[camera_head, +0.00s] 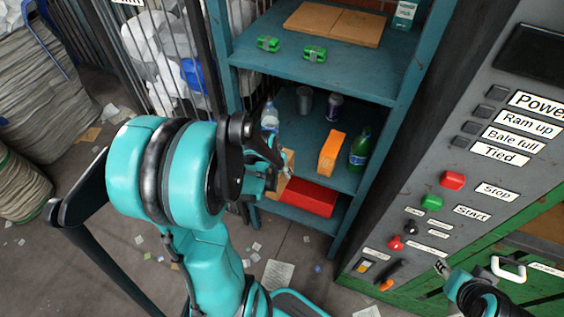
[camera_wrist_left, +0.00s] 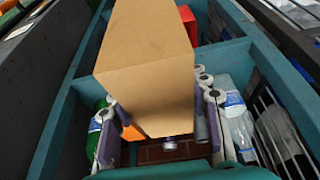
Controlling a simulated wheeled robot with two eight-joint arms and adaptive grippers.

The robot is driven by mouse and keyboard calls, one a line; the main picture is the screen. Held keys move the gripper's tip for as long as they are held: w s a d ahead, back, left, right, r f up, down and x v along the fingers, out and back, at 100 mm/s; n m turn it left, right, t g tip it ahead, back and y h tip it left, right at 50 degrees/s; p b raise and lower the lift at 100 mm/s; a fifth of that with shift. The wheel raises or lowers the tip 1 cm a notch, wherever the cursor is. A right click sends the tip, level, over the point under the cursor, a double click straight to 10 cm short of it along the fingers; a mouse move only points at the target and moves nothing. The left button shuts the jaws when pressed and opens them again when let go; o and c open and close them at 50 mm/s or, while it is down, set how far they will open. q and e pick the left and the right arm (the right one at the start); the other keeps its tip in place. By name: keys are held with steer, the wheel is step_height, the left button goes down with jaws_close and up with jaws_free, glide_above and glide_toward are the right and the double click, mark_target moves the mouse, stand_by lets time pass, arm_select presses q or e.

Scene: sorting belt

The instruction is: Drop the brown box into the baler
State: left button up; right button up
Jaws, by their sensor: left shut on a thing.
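A plain brown box (camera_wrist_left: 150,50) fills the middle of the left wrist view. My left gripper (camera_wrist_left: 155,125) is shut on it, with a finger on each side. In the head view my left gripper (camera_head: 275,165) is in front of the shelf, and only a small part of the brown box (camera_head: 285,187) shows behind it. The baler (camera_head: 420,160), with its grey control panel and green lower part, stands at the right. My right gripper (camera_head: 445,270) is low beside the baler's panel, near a white handle; its fingers are too small to read.
A teal shelf (camera_head: 345,83) holds flat cardboard, green bundles, bottles, a can, an orange box (camera_head: 330,153) and a red box (camera_head: 305,197). A barred cage (camera_head: 135,50) with white bags stands at the left. Paper scraps litter the floor.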

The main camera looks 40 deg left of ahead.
arm_select(q)
steer(key=s+d+p, duration=0.2)
steer(key=s+d, duration=0.1)
steer(key=s, duration=0.9)
steer(key=s+d+p, duration=0.2)
steer(key=s+d, duration=0.1)
steer(key=s, duration=1)
steer(key=shift+s+d, duration=0.15)
steer(key=shift+d, duration=0.05)
steer(key=shift+f, duration=0.1)
steer(key=w+a+b, duration=0.3)
steer(key=w, duration=1)
steer(key=w+d+f+m+b, duration=0.2)
steer(key=w+d+f, duration=0.1)
steer(key=w+d, duration=1)
steer(key=w, duration=0.4)
steer(key=shift+w+d+h, duration=0.25)
steer(key=shift+d+h, duration=0.1)
steer(key=shift+h, duration=0.05)
